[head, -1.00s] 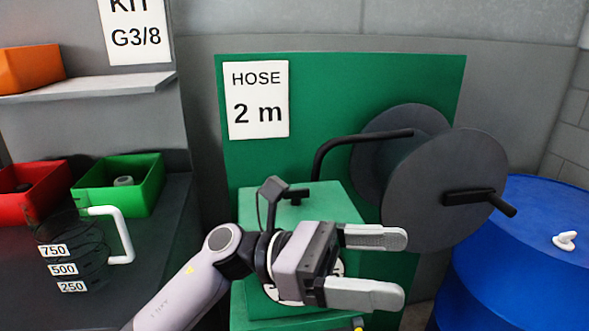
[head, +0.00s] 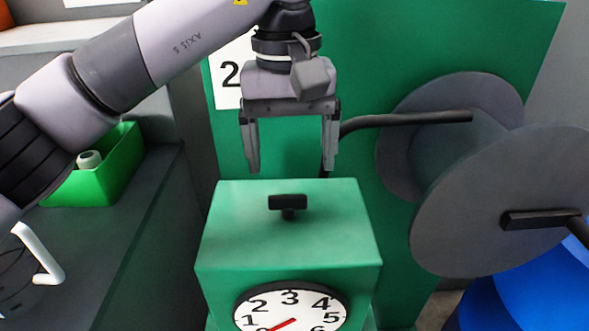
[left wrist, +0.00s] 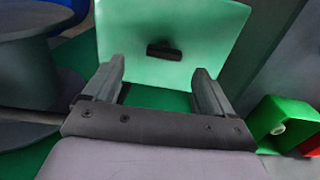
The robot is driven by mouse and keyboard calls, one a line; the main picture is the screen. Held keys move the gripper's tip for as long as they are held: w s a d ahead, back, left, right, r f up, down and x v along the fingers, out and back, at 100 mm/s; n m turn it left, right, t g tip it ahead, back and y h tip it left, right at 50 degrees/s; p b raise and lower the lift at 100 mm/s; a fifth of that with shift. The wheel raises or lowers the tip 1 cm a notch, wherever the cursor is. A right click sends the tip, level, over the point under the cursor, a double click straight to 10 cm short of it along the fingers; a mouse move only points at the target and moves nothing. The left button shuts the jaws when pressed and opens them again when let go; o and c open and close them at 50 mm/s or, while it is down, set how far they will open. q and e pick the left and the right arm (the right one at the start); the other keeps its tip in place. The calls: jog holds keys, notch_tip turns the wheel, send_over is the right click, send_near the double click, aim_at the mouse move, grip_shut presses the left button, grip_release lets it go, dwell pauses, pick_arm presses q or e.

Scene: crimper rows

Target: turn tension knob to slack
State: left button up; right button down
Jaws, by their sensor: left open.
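The tension knob is a small black T-shaped handle (head: 288,203) on top of a green box (head: 330,245). In the left wrist view the knob (left wrist: 164,50) is a short dark bar on the green top, beyond and between the fingertips. The box has a white dial (head: 290,312) with a red pointer on its front, cut off at the bottom edge. My left gripper (head: 292,168) is open and empty, pointing down above and behind the knob, apart from it. Its two fingers also show in the left wrist view (left wrist: 162,78). My right gripper is not in view.
A large grey hose reel (head: 495,200) with a black crank stands to the right of the box. A green bin (head: 115,180) and a white-handled jug (head: 38,255) are at the left. A blue drum (head: 515,295) is at the lower right.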

aim_at(288, 197)
pick_arm(q)
jog(key=shift+w+a+r, duration=0.15)
jog(key=shift+w+a, duration=0.05)
jog(key=shift+w, duration=0.1)
jog(key=shift+s+f, duration=0.1)
jog(key=shift+f, duration=3.35)
jog(key=c, duration=1.1)
